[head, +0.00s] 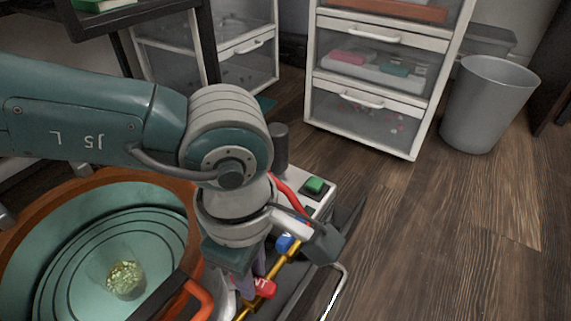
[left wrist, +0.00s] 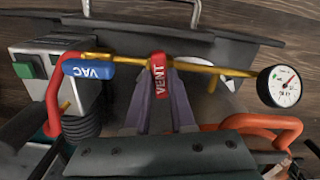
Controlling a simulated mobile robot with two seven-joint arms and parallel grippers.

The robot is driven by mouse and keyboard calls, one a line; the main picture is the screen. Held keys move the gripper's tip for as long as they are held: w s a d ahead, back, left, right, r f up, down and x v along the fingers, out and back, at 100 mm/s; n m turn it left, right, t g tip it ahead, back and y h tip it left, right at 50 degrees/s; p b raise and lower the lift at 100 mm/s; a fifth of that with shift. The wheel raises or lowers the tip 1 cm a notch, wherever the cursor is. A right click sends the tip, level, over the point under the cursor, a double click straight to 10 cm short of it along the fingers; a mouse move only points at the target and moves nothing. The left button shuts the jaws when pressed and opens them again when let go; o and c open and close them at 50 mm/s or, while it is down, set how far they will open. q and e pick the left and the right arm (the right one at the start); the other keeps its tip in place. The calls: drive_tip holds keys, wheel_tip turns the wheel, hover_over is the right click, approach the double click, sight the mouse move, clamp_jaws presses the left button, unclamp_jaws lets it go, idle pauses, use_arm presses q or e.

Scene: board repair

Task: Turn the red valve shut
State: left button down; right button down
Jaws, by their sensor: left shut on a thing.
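The red valve handle (left wrist: 158,75), marked VENT, sits on a brass pipe (left wrist: 210,68) in the left wrist view. It stands across the pipe and points toward my gripper. My left gripper (left wrist: 160,98) is shut on the red handle, with a grey-purple finger on each side. In the head view the red handle (head: 265,288) shows beside my left gripper (head: 252,284), partly hidden by it and my arm. A blue valve handle (left wrist: 88,69), marked VAC, lies along the same pipe; it also shows in the head view (head: 285,242). My right gripper is not in view.
A pressure gauge (left wrist: 279,86) is at the pipe's right end. A red hose (left wrist: 52,105), an orange hose (left wrist: 265,122) and a box with a green switch (head: 314,185) are close by. A round teal chamber (head: 185,225) with a clear cup (head: 124,277) stands left. Drawers (head: 372,85) stand behind.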

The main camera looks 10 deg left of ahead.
use_arm(q)
drive_tip(key=shift+m, duration=1.1)
drive_tip(key=c, duration=0.8)
unclamp_jaws()
drive_tip(key=shift+o, duration=0.2)
drive_tip(key=shift+r, duration=0.1)
wheel_tip(320, 180, up, 10)
drive_tip(key=p, duration=0.7)
